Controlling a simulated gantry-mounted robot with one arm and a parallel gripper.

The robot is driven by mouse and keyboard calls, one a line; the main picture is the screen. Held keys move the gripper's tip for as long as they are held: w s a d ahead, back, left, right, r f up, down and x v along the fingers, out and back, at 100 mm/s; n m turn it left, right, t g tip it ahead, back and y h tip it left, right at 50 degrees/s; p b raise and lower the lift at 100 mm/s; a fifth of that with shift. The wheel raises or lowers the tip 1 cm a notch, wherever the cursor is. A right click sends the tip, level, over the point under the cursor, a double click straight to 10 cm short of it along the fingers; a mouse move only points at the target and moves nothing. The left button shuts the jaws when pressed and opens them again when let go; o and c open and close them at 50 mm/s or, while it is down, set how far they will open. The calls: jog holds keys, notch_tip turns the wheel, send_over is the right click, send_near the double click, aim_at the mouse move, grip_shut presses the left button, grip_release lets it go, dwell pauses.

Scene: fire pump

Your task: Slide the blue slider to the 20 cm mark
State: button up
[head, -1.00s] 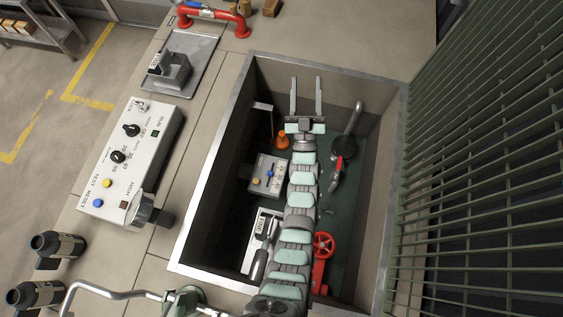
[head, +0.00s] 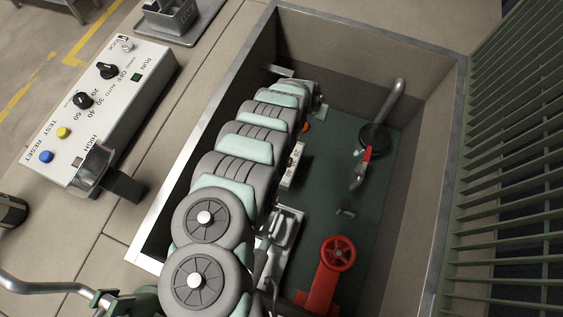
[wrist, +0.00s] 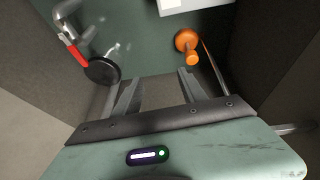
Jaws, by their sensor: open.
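I cannot make out a blue slider or a 20 cm mark in either current view. In the wrist view my gripper (wrist: 157,82) is open and empty, its two fingers apart above the green pit floor. In the head view my arm reaches down into the pit and hides most of the gripper. A pale box with a number-marked face (head: 293,165) shows only partly beside my arm. The rest of it is hidden, so I cannot tell whether it carries the slider.
An orange knob (wrist: 187,42) stands close beyond the right finger. A black disc (wrist: 102,70) with a red-handled valve (wrist: 75,52) lies to the left. A red handwheel (head: 338,253) is in the pit. Pit walls (head: 425,150) surround the arm. A control panel (head: 105,105) stands outside, left.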

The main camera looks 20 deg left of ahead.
jog(key=s+a+f+g+b, duration=0.1)
jog(key=s+a, duration=0.1)
jog(key=s, duration=0.2)
jog(key=s+a+f+g+b, duration=0.1)
jog(key=s+a+g, duration=0.1)
jog(key=s, duration=0.2)
jog(key=s+a+f+g+b, duration=0.1)
jog(key=s+a+f, duration=0.1)
jog(key=s+a, duration=0.1)
jog(key=shift+s+f+y+b, duration=0.1)
jog(key=shift+s+y+b, duration=0.3)
jog(key=shift+s, duration=0.5)
notch_tip(320, 180, down, 10)
jog(key=b, duration=0.4)
jog(key=shift+d+r+b, duration=0.1)
jog(key=shift+r+b, duration=0.15)
jog(key=shift+b, duration=0.05)
jog(key=shift+w+f, duration=0.15)
jog(key=shift+f, duration=0.15)
grip_shut()
